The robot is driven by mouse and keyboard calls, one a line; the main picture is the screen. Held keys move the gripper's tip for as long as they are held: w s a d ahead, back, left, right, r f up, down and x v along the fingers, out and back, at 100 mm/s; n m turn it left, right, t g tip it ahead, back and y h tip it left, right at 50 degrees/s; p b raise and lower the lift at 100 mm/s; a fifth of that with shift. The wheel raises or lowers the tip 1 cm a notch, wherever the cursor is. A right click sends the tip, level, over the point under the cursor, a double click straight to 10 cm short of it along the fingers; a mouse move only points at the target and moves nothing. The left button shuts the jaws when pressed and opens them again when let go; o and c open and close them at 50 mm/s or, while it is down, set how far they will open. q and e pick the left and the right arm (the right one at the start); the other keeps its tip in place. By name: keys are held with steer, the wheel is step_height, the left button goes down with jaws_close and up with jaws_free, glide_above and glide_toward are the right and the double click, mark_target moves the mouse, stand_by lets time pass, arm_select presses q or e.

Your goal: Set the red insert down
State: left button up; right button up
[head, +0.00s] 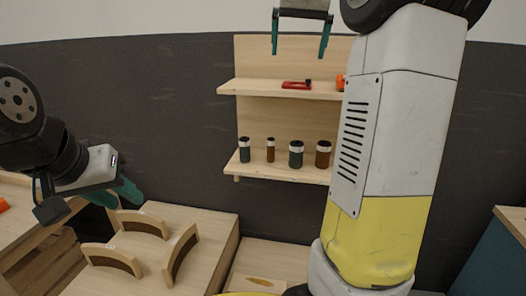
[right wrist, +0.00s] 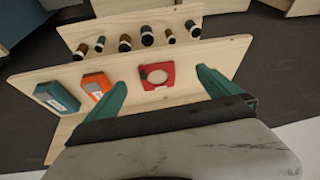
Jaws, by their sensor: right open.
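The red insert (head: 296,86) lies on the upper shelf (head: 262,88) of the wooden wall rack. In the right wrist view the red insert (right wrist: 168,72) is a flat red piece with a round opening, resting on the pale board. My right gripper (head: 299,53) is open and empty, above the insert in the head view. In the right wrist view its teal fingers (right wrist: 161,80) stand wide apart with the insert between them in the picture. My left gripper (head: 122,193) hangs at the left above the wooden cabinet; its finger gap is unclear.
An orange box (right wrist: 97,86) and a teal box (right wrist: 57,97) stand beside the insert on the upper shelf. Several dark jars (head: 296,155) stand on the lower shelf. Curved wooden forms (head: 182,252) stand on the cabinet (head: 212,226) at the lower left. My right arm hides the rack's right side.

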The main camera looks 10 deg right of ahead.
steer(key=s+a+f+n+y, duration=0.1)
steer(key=s+a+f, duration=0.3)
steer(key=s+f, duration=0.3)
steer(key=s+a+f+n+t+y, duration=0.1)
steer(key=s+a+f, duration=0.3)
steer(key=s+f, duration=0.4)
steer(key=s+a+f+n+y, duration=0.1)
steer(key=s+a+f+n, duration=0.1)
steer(key=s+a+f, duration=0.3)
steer(key=s+f, duration=0.2)
steer(key=s, duration=0.1)
steer(key=shift+s+f+n+t, duration=0.15)
steer(key=shift+s+n+t, duration=0.15)
steer(key=shift+s, duration=0.1)
